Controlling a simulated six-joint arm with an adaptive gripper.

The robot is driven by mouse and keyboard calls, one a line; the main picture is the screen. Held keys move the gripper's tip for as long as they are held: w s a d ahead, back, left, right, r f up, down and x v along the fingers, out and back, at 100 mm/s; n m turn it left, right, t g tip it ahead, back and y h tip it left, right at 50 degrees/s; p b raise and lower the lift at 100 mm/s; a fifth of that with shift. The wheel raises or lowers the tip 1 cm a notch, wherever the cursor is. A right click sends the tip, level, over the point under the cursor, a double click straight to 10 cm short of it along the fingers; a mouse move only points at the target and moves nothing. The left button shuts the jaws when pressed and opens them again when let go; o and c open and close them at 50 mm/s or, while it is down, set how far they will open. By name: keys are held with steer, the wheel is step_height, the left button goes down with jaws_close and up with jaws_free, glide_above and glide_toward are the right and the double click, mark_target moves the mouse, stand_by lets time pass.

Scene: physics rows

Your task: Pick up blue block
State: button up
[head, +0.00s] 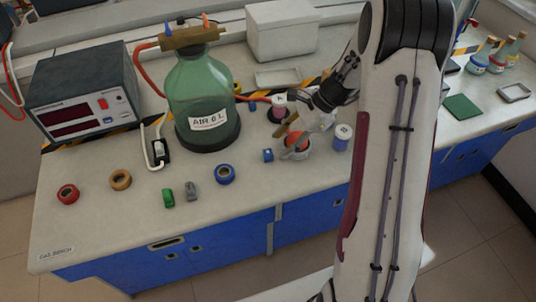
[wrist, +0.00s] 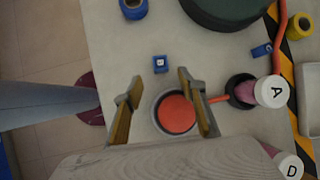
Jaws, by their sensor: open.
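The blue block (head: 268,155) is a small cube with a pale mark, lying on the bench left of a grey cup with a red-orange inside (head: 296,146). In the wrist view the blue block (wrist: 160,64) lies just beyond the fingertips, between their lines. My gripper (wrist: 159,88) is open and empty, its two yellowish-brown fingers spread. The cup (wrist: 176,112) shows between the fingers in the wrist view, close to the right finger; I cannot tell whether they touch. In the head view my gripper (head: 290,134) is above the bench by the cup, partly hidden.
White-capped spools marked A (wrist: 271,91) and D (head: 343,135) stand near. A large green bottle (head: 203,100) stands behind left. A blue tape roll (head: 225,174), grey block (head: 192,189) and green block (head: 168,198) lie left.

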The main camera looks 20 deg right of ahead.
mark_target(269, 152)
steer(key=shift+w+a+f, duration=0.2)
steer(key=shift+a+f, duration=0.45)
steer(key=shift+a, duration=0.1)
steer(key=shift+w+a+f, duration=0.2)
steer(key=shift+a+f, duration=0.45)
steer(key=shift+a, duration=0.1)
steer(key=shift+w+a+f, duration=0.1)
steer(key=shift+a+f, duration=0.2)
steer(key=shift+f, duration=0.3)
steer(key=c, duration=1.1)
